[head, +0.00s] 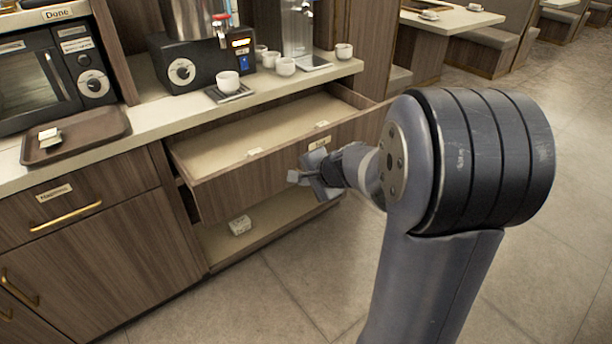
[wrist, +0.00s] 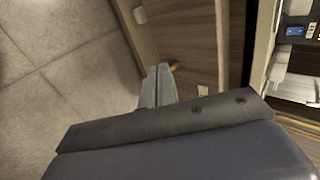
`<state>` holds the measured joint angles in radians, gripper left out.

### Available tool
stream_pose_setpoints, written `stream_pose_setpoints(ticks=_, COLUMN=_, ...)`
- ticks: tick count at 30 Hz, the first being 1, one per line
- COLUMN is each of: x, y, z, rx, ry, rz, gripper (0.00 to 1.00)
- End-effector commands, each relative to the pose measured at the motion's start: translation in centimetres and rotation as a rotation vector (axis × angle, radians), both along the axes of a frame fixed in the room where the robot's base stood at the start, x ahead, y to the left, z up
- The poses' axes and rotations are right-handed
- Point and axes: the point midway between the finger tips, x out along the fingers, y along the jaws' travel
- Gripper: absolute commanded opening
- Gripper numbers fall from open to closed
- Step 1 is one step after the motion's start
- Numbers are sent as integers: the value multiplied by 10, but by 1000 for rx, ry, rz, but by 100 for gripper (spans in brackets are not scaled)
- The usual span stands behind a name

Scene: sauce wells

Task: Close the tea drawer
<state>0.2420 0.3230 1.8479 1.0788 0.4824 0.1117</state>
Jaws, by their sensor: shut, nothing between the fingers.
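The tea drawer (head: 245,185) is pulled out from the counter, and its pale inside is open to view. My gripper (head: 306,177) is shut and empty at the right part of the drawer's front. I cannot tell whether it touches the front. In the wrist view my gripper (wrist: 155,88) reaches toward a wood-grain front (wrist: 188,35), and a small piece of yellow metal shows beside the fingertips. The drawer's handle is not clearly seen in the head view.
The counter (head: 155,110) above holds a tray (head: 85,135), a dark machine (head: 195,62) and several white cups. A lower shelf (head: 265,215) under the drawer holds a small white box (head: 239,225). The tiled floor (head: 290,290) in front is clear.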

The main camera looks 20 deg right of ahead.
Motion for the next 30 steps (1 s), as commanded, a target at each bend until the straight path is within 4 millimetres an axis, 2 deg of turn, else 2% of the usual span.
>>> stream_pose_setpoints(ticks=8, x=22, y=7, z=-23, rx=4, ry=2, rz=-4, gripper=0)
stream_pose_setpoints(ticks=19, x=70, y=25, z=-70, rx=2, ry=1, rz=-2, gripper=0)
stream_pose_setpoints(ticks=24, x=92, y=33, z=-65, rx=2, ry=0, rz=-2, gripper=0)
stream_pose_setpoints(ticks=30, x=105, y=37, z=-67, rx=2, ry=0, rz=-3, gripper=0)
